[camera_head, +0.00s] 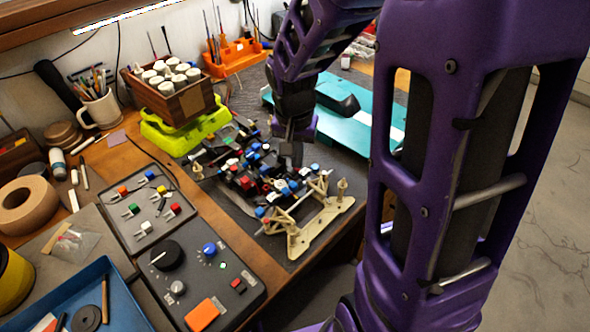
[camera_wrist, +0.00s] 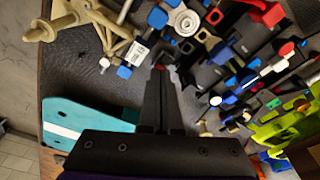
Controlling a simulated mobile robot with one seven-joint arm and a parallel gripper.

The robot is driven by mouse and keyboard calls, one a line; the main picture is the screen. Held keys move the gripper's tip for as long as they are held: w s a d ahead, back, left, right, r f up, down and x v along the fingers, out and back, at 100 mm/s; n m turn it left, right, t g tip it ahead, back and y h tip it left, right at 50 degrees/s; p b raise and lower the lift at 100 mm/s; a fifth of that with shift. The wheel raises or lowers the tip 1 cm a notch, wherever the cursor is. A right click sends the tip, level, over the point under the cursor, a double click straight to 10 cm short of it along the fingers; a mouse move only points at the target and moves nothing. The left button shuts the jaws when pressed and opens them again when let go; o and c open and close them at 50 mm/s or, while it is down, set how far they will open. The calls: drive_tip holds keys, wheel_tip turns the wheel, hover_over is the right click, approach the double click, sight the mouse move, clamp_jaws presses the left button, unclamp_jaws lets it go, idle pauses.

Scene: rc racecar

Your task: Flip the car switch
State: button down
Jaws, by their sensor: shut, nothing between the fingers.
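The open RC car chassis (camera_head: 265,185) sits on the dark mat, with its beige bumper plate (camera_head: 318,228) facing the near right. Red, blue and black parts crowd its top. I cannot tell for sure which part is the car switch; a red block (camera_head: 247,183) stands near the middle of the chassis and a red part (camera_wrist: 268,14) shows at the upper right of the wrist view. My gripper (camera_head: 291,160) points down over the far right side of the chassis. In the wrist view its dark fingers (camera_wrist: 166,72) are shut and empty, close to the chassis edge. Contact cannot be judged.
A teal car body shell (camera_head: 335,122) lies behind and right of the chassis; its end shows in the wrist view (camera_wrist: 85,118). A yellow-green case (camera_head: 170,138) bearing a wooden box (camera_head: 172,98) stands behind left. A control panel (camera_head: 200,270) and switch tray (camera_head: 140,210) lie left.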

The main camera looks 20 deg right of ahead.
drive_tip(key=shift+f+b, duration=0.35)
drive_tip(key=shift+f, duration=0.05)
drive_tip(key=shift+r, duration=0.1)
drive_tip(key=shift+r+p, duration=2.3)
drive_tip(key=shift+r, duration=1.15)
